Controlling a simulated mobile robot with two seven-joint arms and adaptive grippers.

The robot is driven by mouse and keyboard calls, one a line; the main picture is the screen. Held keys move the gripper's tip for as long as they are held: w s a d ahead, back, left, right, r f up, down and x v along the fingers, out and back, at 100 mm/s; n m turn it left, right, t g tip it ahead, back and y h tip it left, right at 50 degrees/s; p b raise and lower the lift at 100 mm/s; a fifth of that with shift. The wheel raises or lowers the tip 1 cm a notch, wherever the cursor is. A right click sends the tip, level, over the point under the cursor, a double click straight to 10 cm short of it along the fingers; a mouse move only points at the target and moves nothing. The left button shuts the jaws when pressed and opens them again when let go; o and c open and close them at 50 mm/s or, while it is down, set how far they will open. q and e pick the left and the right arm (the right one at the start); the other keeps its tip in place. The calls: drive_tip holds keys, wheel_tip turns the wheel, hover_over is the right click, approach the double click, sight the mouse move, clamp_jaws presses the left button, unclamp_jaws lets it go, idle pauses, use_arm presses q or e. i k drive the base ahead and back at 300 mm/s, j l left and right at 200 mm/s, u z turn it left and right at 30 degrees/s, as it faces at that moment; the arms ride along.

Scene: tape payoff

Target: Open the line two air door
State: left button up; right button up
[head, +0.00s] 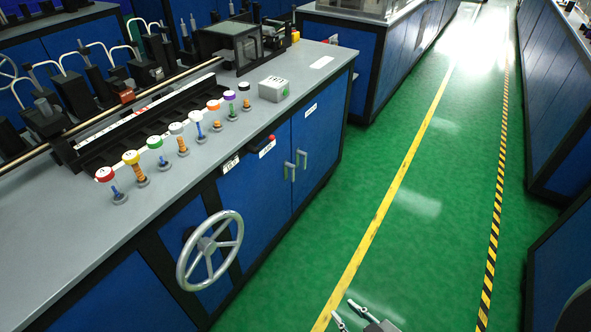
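The workbench cabinet (130,225) has two blue doors side by side, a left door (255,190) and a right door (325,135). Both look shut. Each has a grey upright handle near the seam, the left handle (288,172) and the right handle (302,159). Small white labels sit at their tops; the print is too small to read, so I cannot tell which is the air door. My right gripper (344,310) is at the bottom edge, above the green floor, apart from the doors. Its two fingers are spread and empty. My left gripper is not in view.
A grey handwheel (209,250) sticks out from the cabinet front, left of the doors. Several colored knobs (157,147) and a grey box (273,89) stand on the bench top. The green aisle (420,190) is clear; more blue cabinets (558,100) line its right side.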

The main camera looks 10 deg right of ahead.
sight(259, 187)
drive_tip(key=i+l+u, duration=0.3)
drive_tip(key=l, duration=0.55)
drive_tip(key=i+l+u, duration=0.3)
drive_tip(key=l, duration=0.65)
drive_tip(key=i+l+u, duration=0.15)
drive_tip(key=l+u, duration=0.15)
drive_tip(key=l, duration=0.65)
drive_tip(key=l+u, duration=0.3)
drive_tip(key=l, duration=0.7)
drive_tip(key=l+u, duration=0.1)
drive_tip(key=l, duration=0.3)
drive_tip(key=k+l+u, duration=0.1)
drive_tip(key=l, duration=0.25)
drive_tip(key=k+l+u, duration=0.1)
drive_tip(key=l, duration=0.3)
drive_tip(key=k+l, duration=0.15)
drive_tip(key=l, duration=0.2)
drive_tip(key=u, duration=0.05)
